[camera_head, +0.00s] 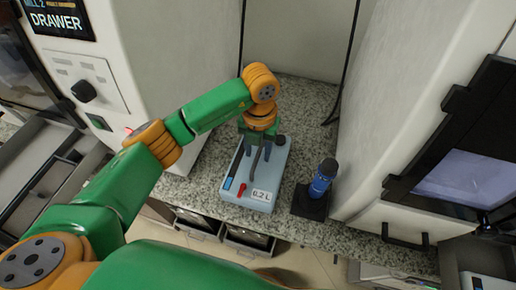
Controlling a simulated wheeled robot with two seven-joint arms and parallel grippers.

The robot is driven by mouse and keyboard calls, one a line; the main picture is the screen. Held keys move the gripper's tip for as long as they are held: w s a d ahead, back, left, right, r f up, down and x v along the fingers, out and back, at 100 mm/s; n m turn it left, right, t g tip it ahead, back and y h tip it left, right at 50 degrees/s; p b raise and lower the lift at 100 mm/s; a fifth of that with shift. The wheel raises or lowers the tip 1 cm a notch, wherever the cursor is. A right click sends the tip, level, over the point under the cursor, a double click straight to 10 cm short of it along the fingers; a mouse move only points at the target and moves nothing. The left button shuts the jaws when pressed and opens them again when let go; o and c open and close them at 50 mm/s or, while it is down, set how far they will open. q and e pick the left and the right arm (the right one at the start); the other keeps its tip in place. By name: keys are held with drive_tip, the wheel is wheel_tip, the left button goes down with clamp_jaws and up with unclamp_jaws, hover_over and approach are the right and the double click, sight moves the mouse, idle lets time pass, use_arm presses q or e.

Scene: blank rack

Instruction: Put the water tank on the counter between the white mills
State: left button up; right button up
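The water tank (262,180) is a light blue box with a dark handle on top, a red part and a label reading about "8.2 L". It rests on the speckled counter (300,110) between the white mill on the left (180,50) and the white mill on the right (400,90). My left gripper (257,156) points down over the tank. Its dark fingers look spread apart around the handle, with gaps beside it. Touch with the tank's top cannot be told. My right gripper is not in view.
A blue bottle-like device (322,178) stands on a black base right of the tank, close to the right mill. Black cables hang at the back wall. Bare counter lies behind the tank. Drawers (246,240) sit below the counter's front edge.

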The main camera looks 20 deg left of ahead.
use_arm(q)
wheel_tip(320, 180, up, 12)
drive_tip(key=shift+r, duration=0.25)
drive_tip(key=shift+d+f, duration=0.1)
idle(0.5)
